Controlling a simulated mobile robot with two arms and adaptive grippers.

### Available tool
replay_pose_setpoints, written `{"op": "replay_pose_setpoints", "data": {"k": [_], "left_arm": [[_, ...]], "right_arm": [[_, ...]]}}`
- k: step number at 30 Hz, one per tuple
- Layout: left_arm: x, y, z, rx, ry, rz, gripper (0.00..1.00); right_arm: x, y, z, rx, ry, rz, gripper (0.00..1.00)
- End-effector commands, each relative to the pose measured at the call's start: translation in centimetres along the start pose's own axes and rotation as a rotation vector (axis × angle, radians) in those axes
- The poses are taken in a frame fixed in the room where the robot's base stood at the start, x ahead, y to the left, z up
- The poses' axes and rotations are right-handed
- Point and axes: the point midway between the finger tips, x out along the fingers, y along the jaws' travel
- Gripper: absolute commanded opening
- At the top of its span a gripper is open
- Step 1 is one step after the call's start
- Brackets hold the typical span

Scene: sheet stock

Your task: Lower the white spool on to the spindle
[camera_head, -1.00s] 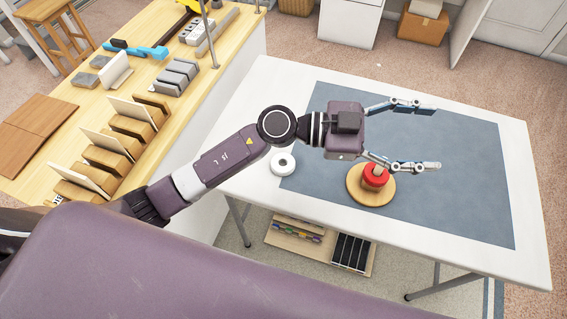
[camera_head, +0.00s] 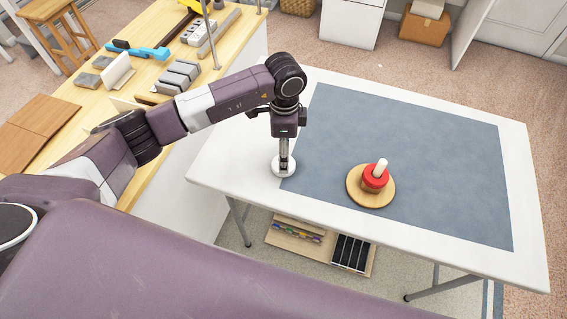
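The white spool (camera_head: 275,171) lies on the white table top, at the left edge of the blue-grey mat. My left gripper (camera_head: 284,165) points straight down at it, with its fingertips at the spool. The fingers show edge-on, so I cannot tell whether they are apart or closed on the spool. The fingers hide part of the spool. The spindle (camera_head: 381,167) is a pale upright peg on a round wooden base (camera_head: 357,193) on the mat. A red spool (camera_head: 370,182) sits around the lower part of the peg, and the peg's top is bare. My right gripper is not in view.
The mat (camera_head: 420,130) is clear around the wooden base. A wooden bench (camera_head: 60,130) at the left holds blocks, boards and a blue tool (camera_head: 138,50). A low shelf (camera_head: 300,245) with small items shows beneath the table. The white table's (camera_head: 225,170) front edge is free.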

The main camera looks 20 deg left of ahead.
Motion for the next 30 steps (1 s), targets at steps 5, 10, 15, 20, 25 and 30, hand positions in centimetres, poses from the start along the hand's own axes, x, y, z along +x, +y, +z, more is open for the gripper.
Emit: {"op": "replay_pose_setpoints", "data": {"k": [5, 10, 15, 20, 25, 30], "left_arm": [[2.4, 0.4, 0.0, 0.001, -0.002, 0.006, 0.68], [4.4, 0.3, 0.0, 0.001, 0.001, 0.003, 0.68], [4.8, 0.2, -0.1, 0.003, 0.003, 0.001, 0.68], [4.7, 0.2, -0.1, 0.002, 0.003, 0.001, 0.59], [4.7, 0.2, -0.1, 0.002, 0.003, 0.001, 0.40], [4.7, 0.2, -0.1, 0.002, 0.003, 0.001, 0.27]], "right_arm": [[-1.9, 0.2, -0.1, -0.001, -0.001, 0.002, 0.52], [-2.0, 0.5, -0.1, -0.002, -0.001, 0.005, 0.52], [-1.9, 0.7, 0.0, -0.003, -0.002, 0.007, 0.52], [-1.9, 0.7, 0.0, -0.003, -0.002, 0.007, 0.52], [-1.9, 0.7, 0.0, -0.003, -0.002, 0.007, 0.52], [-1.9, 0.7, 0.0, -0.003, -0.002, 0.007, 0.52]]}}
